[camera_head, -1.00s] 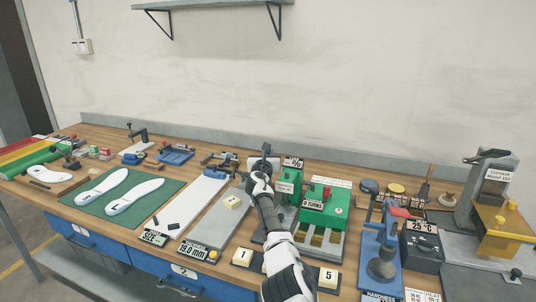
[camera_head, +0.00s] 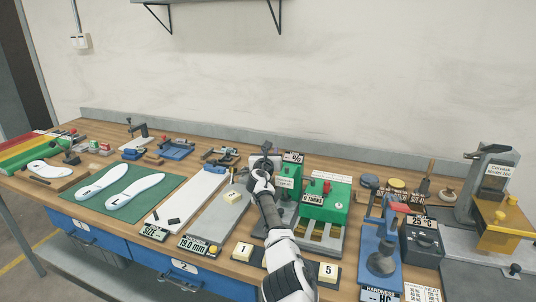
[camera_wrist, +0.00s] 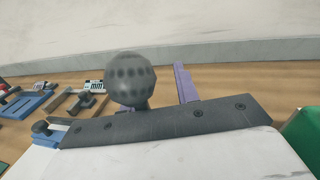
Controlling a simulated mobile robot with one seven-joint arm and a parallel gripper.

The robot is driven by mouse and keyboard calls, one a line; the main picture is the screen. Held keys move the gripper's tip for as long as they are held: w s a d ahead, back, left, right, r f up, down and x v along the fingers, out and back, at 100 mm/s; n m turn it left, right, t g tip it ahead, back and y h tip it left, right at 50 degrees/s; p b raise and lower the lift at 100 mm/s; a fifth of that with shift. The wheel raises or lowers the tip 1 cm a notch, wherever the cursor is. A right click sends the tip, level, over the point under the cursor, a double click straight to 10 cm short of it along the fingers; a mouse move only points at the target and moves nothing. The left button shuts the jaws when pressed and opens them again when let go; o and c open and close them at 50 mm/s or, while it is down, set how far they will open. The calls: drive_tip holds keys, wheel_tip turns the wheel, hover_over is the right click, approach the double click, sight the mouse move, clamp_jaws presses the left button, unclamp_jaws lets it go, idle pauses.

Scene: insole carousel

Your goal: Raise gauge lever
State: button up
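In the head view my gripper (camera_head: 265,155) reaches over the middle of the bench, at the back right of a grey plate (camera_head: 226,218) with a "19.0 mm" display (camera_head: 199,246) at its front. A small dark piece stands at the gripper's tip; I cannot tell whether it is finger or fixture. The wrist view shows a dark dotted ball knob (camera_wrist: 130,80) close up; it may be the lever's knob. A purple upright strip (camera_wrist: 185,82) stands right of it. A dark screwed bar crosses in front. I cannot tell whether my gripper touches the knob.
A green "0 TURNS" box (camera_head: 326,200) stands close on the right, with a blue hardness stand (camera_head: 382,245) beyond it. Number blocks 1 (camera_head: 243,251) and 5 (camera_head: 328,270) lie at the front. Two white insoles (camera_head: 132,190) lie on a green mat (camera_head: 115,217) at left.

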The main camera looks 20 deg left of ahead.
drive_tip(key=shift+s+r+p, duration=0.1)
drive_tip(key=shift+r+p, duration=0.05)
drive_tip(key=shift+p, duration=0.2)
drive_tip(key=s+d+r+p, duration=0.1)
drive_tip(key=s+r+p, duration=0.1)
drive_tip(key=s, duration=0.5)
drive_tip(key=s+d+r+p, duration=0.1)
drive_tip(key=s+r+p, duration=0.2)
drive_tip(key=s, duration=0.4)
drive_tip(key=shift+s+d+p, duration=0.2)
drive_tip(key=shift+s+p, duration=0.15)
drive_tip(key=shift+p, duration=0.25)
idle(0.5)
drive_tip(key=shift+f, duration=0.15)
